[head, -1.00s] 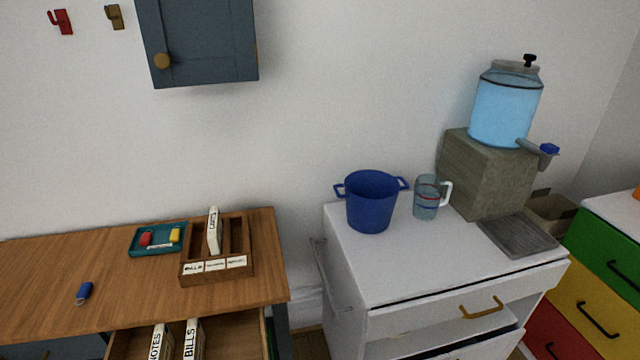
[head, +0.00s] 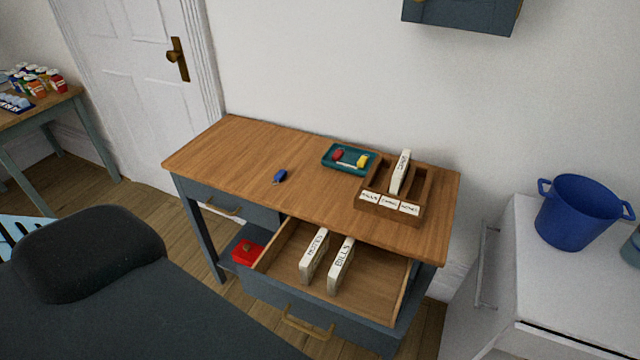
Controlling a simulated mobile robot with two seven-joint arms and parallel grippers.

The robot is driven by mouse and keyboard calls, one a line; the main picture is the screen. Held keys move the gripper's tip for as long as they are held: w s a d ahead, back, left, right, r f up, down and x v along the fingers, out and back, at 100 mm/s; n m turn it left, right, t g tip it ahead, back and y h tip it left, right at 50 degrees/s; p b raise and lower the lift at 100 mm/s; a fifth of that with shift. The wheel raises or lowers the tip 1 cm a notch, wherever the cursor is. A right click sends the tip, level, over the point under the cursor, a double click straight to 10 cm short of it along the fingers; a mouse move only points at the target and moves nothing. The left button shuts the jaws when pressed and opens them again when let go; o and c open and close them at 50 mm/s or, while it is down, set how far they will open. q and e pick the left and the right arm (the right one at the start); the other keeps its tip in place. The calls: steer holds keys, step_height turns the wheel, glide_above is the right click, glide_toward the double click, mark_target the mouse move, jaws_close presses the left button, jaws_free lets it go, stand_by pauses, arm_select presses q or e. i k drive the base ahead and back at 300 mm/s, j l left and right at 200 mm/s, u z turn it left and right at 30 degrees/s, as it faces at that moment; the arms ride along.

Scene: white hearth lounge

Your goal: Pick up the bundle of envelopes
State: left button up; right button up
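No bundle is plainly marked as envelopes, but several white labelled bundles show in the head view. A bundle labelled NOTES (head: 314,256) and one labelled BILLS (head: 341,266) stand on edge side by side in the open drawer (head: 376,285) of the wooden desk. A third bundle (head: 400,172), its label too small to read surely, stands upright in a slot of the wooden sorter (head: 391,213) on the desk top. The sorter has several labelled slots, the others seeming empty. Neither of my grippers is in view.
A teal tray (head: 329,165) with red and yellow items and a blue key fob (head: 280,176) lie on the desk (head: 230,150). A white cabinet (head: 560,290) with a blue pot (head: 573,215) is at right.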

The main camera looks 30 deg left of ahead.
mark_target(308, 266)
steer(key=u, duration=1.05)
